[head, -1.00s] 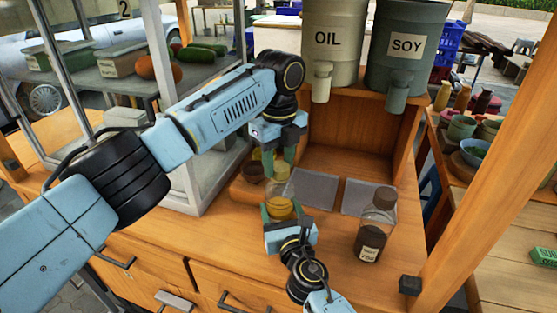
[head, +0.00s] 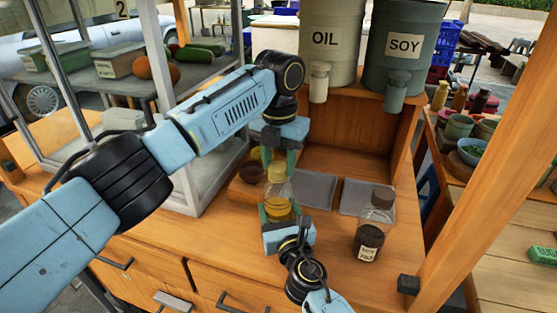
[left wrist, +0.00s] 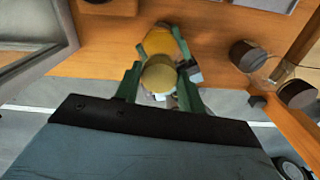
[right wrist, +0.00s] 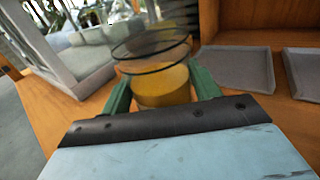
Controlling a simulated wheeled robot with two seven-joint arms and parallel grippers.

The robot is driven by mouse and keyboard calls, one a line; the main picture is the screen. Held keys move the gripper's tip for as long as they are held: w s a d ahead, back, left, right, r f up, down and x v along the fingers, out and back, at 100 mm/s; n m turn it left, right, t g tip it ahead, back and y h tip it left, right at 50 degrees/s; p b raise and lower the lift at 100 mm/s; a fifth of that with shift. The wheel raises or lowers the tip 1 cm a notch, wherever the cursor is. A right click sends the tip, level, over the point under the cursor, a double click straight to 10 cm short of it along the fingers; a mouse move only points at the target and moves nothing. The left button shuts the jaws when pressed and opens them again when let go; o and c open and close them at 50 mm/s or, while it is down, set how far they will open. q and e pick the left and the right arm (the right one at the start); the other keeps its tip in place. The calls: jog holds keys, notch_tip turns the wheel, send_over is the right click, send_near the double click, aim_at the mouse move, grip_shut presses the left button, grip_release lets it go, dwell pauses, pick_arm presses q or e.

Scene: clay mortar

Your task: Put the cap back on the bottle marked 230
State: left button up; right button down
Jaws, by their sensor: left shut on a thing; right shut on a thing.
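A clear bottle with yellow contents (head: 278,208) stands upright on the wooden counter, held by my right gripper (head: 277,212). The right wrist view shows its glass wall and yellow contents (right wrist: 160,85) between the fingers. My left gripper (head: 278,160) points down over it, shut on a yellow cap (head: 277,173). The cap also shows between the fingers in the left wrist view (left wrist: 158,76). It is right at the bottle's top; I cannot tell whether it is seated. No marking shows on this bottle. A dark-filled bottle (head: 372,225) with a brown cap and blurred label stands to the right.
Two grey trays (head: 316,188) lie behind the bottles. A small brown bowl-like thing (head: 252,173) sits on a wooden step at left. OIL (head: 328,45) and SOY (head: 402,50) drums stand on the shelf behind. The glass case (head: 190,185) is close at left, a wooden post (head: 470,200) at right.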

pick_arm(q)
jog(key=o, duration=0.9)
jog(key=shift+r, duration=0.1)
jog(key=shift+r, duration=2.15)
